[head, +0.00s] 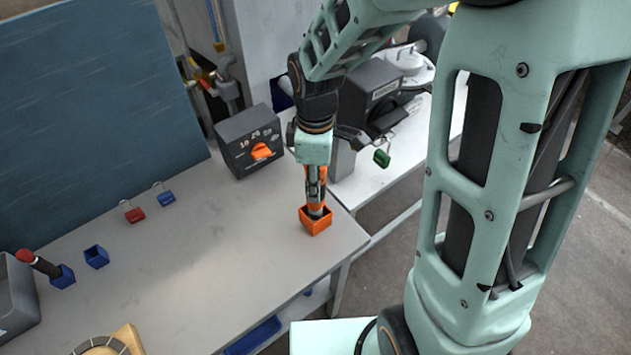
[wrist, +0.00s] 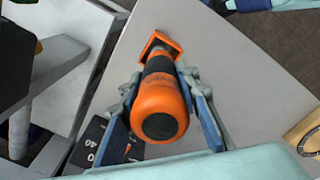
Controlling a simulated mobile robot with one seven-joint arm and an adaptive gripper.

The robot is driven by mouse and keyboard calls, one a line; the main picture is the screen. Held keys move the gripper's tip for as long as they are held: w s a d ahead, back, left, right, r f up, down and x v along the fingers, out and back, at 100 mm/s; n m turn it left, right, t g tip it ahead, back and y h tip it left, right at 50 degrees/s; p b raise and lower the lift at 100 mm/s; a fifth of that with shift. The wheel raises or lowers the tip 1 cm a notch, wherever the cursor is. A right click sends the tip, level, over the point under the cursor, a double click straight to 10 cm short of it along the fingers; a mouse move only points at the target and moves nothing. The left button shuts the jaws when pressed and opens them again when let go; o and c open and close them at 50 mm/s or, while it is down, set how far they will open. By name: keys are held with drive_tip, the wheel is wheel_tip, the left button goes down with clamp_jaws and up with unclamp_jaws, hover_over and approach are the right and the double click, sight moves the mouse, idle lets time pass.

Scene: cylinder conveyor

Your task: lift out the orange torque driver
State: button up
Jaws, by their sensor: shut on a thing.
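The orange torque driver (wrist: 159,98) has an orange and black handle and fills the middle of the wrist view. My gripper (wrist: 160,92) is shut on its handle, with one finger on each side. In the head view my gripper (head: 315,180) points down above the orange square holder (head: 316,221) near the table's right end. The driver's lower part (head: 316,208) is at the holder's opening; its tip is hidden, so I cannot tell how deep it sits. The holder also shows in the wrist view (wrist: 174,44).
A grey box with an orange knob (head: 250,140) stands behind the holder. A red padlock (head: 133,213), a blue padlock (head: 166,198), an empty blue holder (head: 96,257) and a red-topped tool (head: 38,263) in another blue holder are to the left. The middle of the table is clear.

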drive_tip(key=shift+r+p, duration=1.25)
drive_tip(key=shift+r, duration=0.55)
